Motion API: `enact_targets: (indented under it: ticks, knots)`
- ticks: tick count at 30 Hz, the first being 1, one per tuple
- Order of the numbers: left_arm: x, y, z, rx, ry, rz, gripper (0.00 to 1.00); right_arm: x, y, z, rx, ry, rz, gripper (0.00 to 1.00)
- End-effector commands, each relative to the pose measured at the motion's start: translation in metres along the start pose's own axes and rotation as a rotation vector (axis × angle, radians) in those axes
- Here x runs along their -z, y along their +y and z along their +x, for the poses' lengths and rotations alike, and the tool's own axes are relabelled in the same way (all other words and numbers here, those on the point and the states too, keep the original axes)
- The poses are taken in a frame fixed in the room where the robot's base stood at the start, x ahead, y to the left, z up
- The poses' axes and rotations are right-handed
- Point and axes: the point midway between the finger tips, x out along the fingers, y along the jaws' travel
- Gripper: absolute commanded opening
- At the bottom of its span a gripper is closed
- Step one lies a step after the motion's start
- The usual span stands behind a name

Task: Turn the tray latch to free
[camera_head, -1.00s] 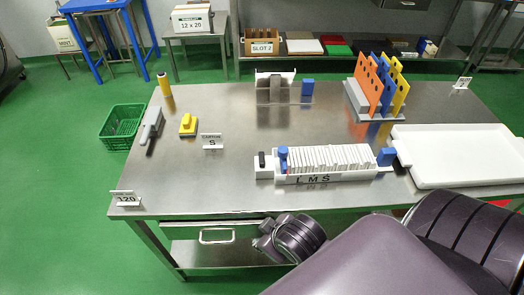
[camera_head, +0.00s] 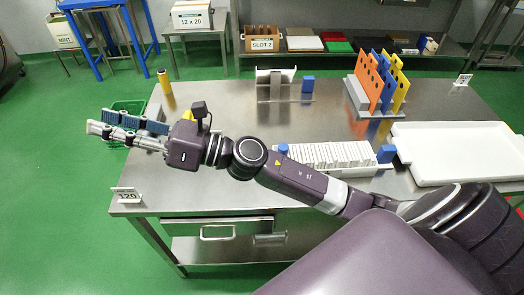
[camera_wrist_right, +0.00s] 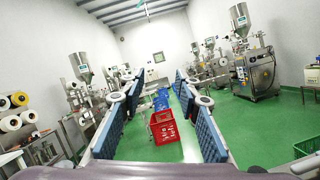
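The tray (camera_head: 350,172) with a row of white packets stands on the steel table, partly behind my right arm. A blue piece (camera_head: 283,149) shows at its left end and a blue block (camera_head: 386,153) at its right end. The left end and most of the front with its lettering are hidden, and I cannot tell which part is the latch. My right gripper (camera_head: 96,120) is over the table's left edge, well left of the tray. Its blue-padded fingers are apart and empty in the right wrist view (camera_wrist_right: 158,88). My left gripper is not in view.
A white tray (camera_head: 455,155) lies at right. A rack of orange, blue and yellow plates (camera_head: 375,85) stands behind it. A white holder (camera_head: 275,75), blue block (camera_head: 308,85) and yellow cylinder (camera_head: 164,82) stand at the back. A green basket (camera_head: 125,106) is on the floor at left.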

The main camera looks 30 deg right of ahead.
Motion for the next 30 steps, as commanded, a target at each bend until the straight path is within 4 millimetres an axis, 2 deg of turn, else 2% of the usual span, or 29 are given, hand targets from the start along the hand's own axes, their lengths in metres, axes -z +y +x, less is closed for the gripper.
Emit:
enact_targets:
  ticks: [3,5,8,10,12,14,16,18,21,25,27,30]
  knots:
    - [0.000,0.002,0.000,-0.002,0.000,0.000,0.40,0.041,0.019,0.001,-0.217,0.215,-0.384,0.30]
    - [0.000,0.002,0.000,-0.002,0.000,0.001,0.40,0.066,0.018,-0.009,-0.327,0.333,-0.567,0.30]
    - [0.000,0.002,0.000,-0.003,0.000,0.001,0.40,0.104,-0.002,-0.039,-0.511,0.542,-0.850,0.30]
    - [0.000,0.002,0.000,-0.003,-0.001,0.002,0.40,0.122,-0.029,-0.069,-0.640,0.701,-1.021,0.30]
    - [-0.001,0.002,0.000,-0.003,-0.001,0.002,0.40,0.131,-0.063,-0.106,-0.768,0.871,-1.165,0.30]
    - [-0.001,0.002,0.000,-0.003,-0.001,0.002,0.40,0.129,-0.095,-0.141,-0.875,1.022,-1.262,0.30]
    - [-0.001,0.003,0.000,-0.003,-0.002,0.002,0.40,0.116,-0.130,-0.182,-0.991,1.192,-1.335,0.30]
    - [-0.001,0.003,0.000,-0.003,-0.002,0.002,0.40,0.097,-0.159,-0.221,-1.091,1.348,-1.368,0.30]
    - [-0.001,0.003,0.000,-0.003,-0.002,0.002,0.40,0.067,-0.187,-0.266,-1.203,1.526,-1.367,0.30]
    - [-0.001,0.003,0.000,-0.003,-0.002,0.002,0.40,0.037,-0.204,-0.302,-1.288,1.665,-1.333,0.30]
    - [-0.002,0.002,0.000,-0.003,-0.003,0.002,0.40,0.031,-0.207,-0.312,-1.312,1.699,-1.318,0.30]
    - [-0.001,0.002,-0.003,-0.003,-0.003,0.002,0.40,0.033,-0.211,-0.319,-1.324,1.715,-1.308,0.30]
